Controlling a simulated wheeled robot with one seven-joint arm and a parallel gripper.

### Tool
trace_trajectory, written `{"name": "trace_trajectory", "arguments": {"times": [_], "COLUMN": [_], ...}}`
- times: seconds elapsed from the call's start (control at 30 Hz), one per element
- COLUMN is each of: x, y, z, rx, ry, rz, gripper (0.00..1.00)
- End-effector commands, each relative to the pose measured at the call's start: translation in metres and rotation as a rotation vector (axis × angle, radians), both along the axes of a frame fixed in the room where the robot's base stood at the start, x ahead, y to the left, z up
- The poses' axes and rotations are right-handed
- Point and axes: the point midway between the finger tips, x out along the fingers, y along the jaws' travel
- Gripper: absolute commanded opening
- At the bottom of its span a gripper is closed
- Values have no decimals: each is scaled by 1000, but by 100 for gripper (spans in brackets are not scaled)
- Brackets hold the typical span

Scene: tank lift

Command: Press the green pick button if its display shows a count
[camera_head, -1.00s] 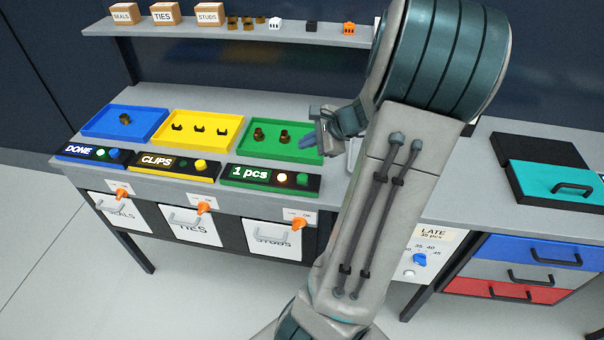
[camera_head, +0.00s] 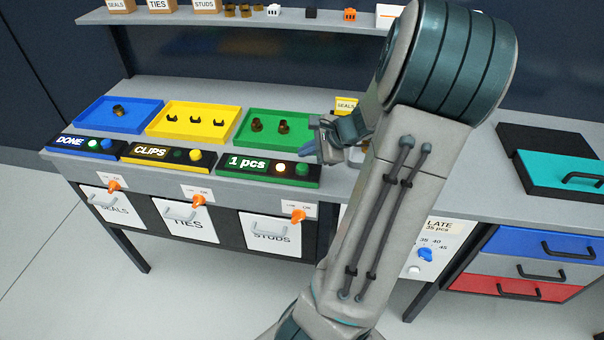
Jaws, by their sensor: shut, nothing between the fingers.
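The green pick display (camera_head: 249,163) reads "1 pcs". To its right are a lit whitish lamp (camera_head: 280,169) and the green button (camera_head: 302,169). The green tray (camera_head: 243,133) behind it holds two dark brown parts (camera_head: 269,126). My gripper (camera_head: 312,147) is shut and empty, just right of the green tray, above and behind the green button. I see a gap between it and the button, though its exact height is hard to tell. My arm hides the bench to the right of the gripper.
Orange knobs (camera_head: 298,216) stick out below the bench edge. A shelf (camera_head: 180,18) with boxes runs behind. A teal case (camera_head: 546,176) lies at right.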

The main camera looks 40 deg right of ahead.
Motion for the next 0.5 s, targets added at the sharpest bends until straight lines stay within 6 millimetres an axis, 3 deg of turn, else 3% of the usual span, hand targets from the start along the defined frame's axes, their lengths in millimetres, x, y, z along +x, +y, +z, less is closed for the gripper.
{"name": "trace_trajectory", "arguments": {"times": [0.03,0.13,0.5], "x": [1,1,0], "y": [1,1,0], "z": [-11,-17,-18], "rx": [0,0,0], "ry": [0,0,0], "rz": [2,2,2], "gripper": [0,0,0]}}
